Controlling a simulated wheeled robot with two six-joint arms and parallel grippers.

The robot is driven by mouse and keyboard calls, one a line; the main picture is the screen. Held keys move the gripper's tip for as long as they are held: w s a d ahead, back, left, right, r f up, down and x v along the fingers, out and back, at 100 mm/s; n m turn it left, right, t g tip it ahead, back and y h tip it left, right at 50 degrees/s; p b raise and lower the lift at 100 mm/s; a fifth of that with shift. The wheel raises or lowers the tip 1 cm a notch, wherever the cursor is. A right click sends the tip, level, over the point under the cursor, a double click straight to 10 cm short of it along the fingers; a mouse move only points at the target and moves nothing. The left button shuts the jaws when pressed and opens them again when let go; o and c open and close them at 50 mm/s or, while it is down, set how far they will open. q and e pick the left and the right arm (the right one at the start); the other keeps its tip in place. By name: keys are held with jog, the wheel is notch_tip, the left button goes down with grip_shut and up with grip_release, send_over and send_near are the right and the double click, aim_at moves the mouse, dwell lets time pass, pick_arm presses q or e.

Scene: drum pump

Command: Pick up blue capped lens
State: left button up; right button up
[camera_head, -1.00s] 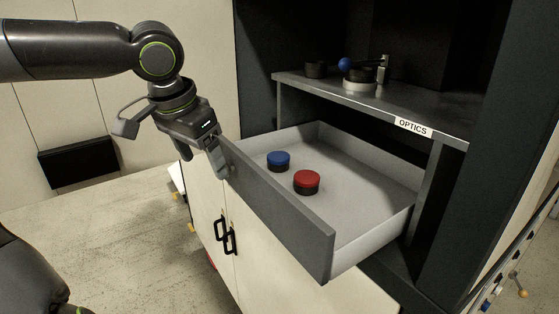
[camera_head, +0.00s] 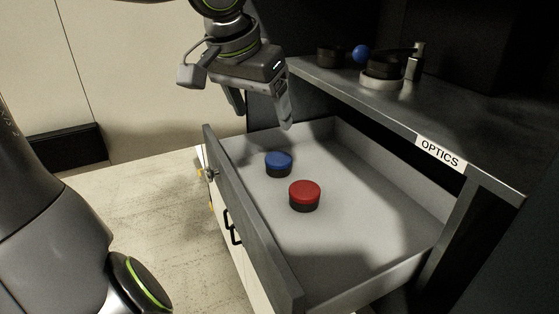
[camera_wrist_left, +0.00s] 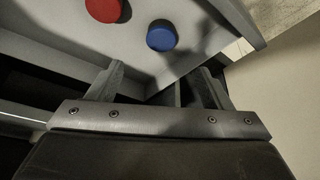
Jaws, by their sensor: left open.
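The blue capped lens (camera_head: 278,163) stands upright in the open drawer, a short dark cylinder with a blue top. It also shows in the left wrist view (camera_wrist_left: 161,36), beyond the fingers. The red capped lens (camera_head: 304,195) stands in front of it and to the right, and in the wrist view (camera_wrist_left: 104,9) it is cut by the top edge. My left gripper (camera_head: 262,118) is open and empty, above the back left part of the drawer, higher than the blue lens and apart from it. My right gripper is not in view.
The grey drawer (camera_head: 270,262) is pulled out under a shelf labelled OPTICS (camera_head: 441,152). On the shelf stand a dark cup (camera_head: 329,57) and a device with a blue ball (camera_head: 361,53). The drawer floor right of the lenses is clear.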

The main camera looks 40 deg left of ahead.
aim_at(277, 159)
pick_arm(q)
jog(key=x, duration=0.8)
jog(key=shift+w, duration=0.4)
jog(key=shift+s, duration=0.1)
jog(key=shift+s+f, duration=0.1)
jog(key=shift+f, duration=0.05)
jog(key=x, duration=0.2)
jog(key=p+x, duration=0.1)
jog(key=x, duration=0.1)
jog(key=shift+s+a+f, duration=0.1)
jog(key=shift+s, duration=0.2)
jog(key=shift+w+f, duration=0.2)
jog(key=shift+f, duration=0.2)
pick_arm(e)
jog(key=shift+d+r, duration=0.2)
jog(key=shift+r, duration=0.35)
pick_arm(q)
jog(key=c, duration=1.1)
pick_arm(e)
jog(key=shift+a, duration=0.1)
